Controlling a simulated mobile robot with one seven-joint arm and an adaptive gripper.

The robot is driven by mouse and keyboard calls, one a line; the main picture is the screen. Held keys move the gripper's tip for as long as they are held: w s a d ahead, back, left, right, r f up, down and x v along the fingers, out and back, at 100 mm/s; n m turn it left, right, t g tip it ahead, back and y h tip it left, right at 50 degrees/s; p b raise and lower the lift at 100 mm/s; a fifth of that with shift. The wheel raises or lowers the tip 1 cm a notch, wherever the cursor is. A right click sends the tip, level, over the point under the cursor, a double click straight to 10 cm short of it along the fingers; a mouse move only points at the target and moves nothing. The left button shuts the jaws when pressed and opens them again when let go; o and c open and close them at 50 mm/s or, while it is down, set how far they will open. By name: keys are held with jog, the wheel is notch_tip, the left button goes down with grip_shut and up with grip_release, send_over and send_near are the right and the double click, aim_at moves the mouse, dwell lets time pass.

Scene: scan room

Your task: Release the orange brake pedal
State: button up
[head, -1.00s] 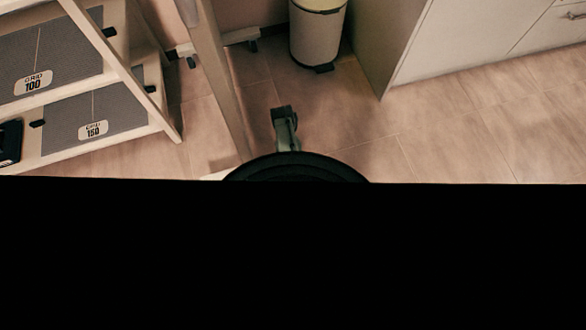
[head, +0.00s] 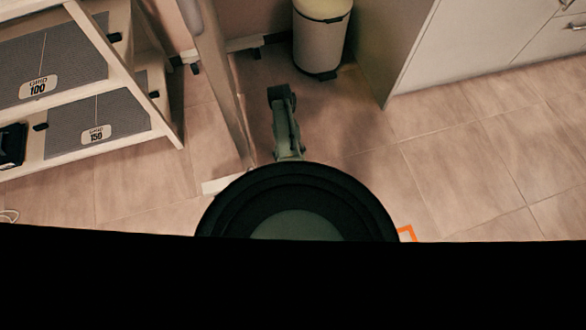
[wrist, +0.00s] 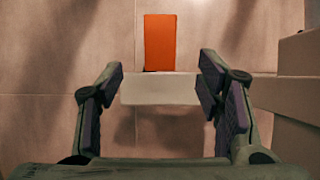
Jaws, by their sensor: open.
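The orange brake pedal (wrist: 160,42) shows in the wrist view as a flat upright rectangle at the top middle. Its lower end meets a pale bar (wrist: 160,90). My gripper (wrist: 160,82) is open, with one dark-padded finger on each side of the bar and nothing held. The pedal lies beyond the fingertips, roughly centred between them. I cannot tell how far below or ahead it is.
In the head view, a shelf rack (head: 160,120) with grid plates stands at left. A bin (head: 321,40) stands at the back, a white cabinet (head: 470,40) at right. An orange-edged piece (head: 406,233) shows at the black edge. The tiled floor (head: 480,170) at right is clear.

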jog(key=shift+v, duration=1.15)
